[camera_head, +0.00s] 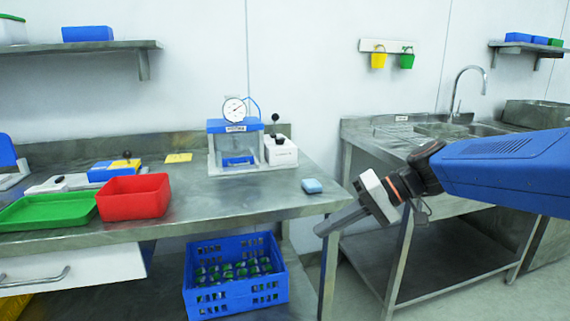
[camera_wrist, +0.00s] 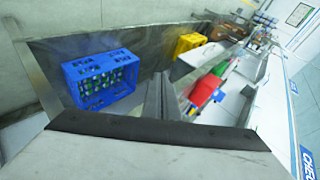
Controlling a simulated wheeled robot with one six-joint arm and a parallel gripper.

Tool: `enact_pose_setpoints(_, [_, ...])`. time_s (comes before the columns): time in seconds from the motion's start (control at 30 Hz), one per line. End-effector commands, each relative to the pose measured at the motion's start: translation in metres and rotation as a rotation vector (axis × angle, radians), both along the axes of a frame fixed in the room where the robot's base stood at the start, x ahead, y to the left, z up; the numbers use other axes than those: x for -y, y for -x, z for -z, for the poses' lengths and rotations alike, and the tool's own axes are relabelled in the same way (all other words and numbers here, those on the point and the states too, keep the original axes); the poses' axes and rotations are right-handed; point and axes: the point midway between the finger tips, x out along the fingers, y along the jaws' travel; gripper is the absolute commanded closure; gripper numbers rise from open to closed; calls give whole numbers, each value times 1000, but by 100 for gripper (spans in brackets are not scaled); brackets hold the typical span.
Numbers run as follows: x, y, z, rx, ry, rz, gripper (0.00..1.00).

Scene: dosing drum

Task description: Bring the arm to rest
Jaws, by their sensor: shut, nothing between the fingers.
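My gripper (camera_head: 322,229) hangs in free air at the right end of the steel workbench (camera_head: 250,189), in front of the gap before the sink table. It points down and to the left in the head view, with my blue arm reaching in from the right. Its fingers are together with nothing between them. In the wrist view the closed fingers (camera_wrist: 161,96) show at the middle, with the bench area beyond them.
A blue crate (camera_head: 236,299) with several green-topped items stands on the lower shelf. A red bin (camera_head: 133,197), green tray (camera_head: 48,211) and gauge device (camera_head: 236,140) stand on the bench. A light blue block (camera_head: 312,186) lies near its right end. The sink table (camera_head: 385,140) is behind my arm.

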Motion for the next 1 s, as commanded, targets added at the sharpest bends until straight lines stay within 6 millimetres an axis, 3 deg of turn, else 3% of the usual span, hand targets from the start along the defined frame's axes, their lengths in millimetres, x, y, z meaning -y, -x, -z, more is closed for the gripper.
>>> enact_pose_setpoints(0.03, [8,16,9,-2,56,14,100])
enact_pose_setpoints(0.2, [42,61,45,-9,257,82,100])
enact_pose_setpoints(0.5, [116,125,97,49,584,236,100])
enact_pose_setpoints(0.8, [179,162,126,158,812,377,100])
enact_pose_setpoints(1.0, [194,168,130,189,860,411,100])
